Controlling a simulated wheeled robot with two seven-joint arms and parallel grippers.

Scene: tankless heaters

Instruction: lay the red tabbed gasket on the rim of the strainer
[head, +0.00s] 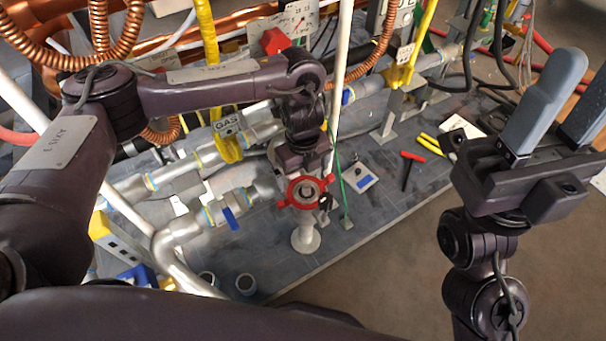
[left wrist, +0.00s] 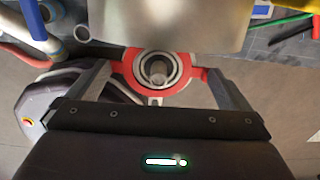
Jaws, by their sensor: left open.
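The red tabbed gasket (head: 292,190) lies about level over the top of the strainer (head: 305,238), a pale round-footed post. In the left wrist view the gasket (left wrist: 128,67) surrounds the strainer's grey round mouth (left wrist: 157,70), roughly centred, and looks seated on it; a small gap underneath cannot be ruled out. My left gripper (head: 307,178) is just above it, open. In the left wrist view its fingers (left wrist: 160,74) stand on either side of the gasket, near its tabs, apart from each other. My right gripper (head: 582,78) is raised at the right, open and empty.
Silver pipes (head: 180,180) with blue-handled valves and a yellow gas pipe (head: 207,40) crowd the left and back. A red-handled tool (head: 410,165) and a small plate with a blue mark (head: 360,178) lie right of the strainer. The front floor is clear.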

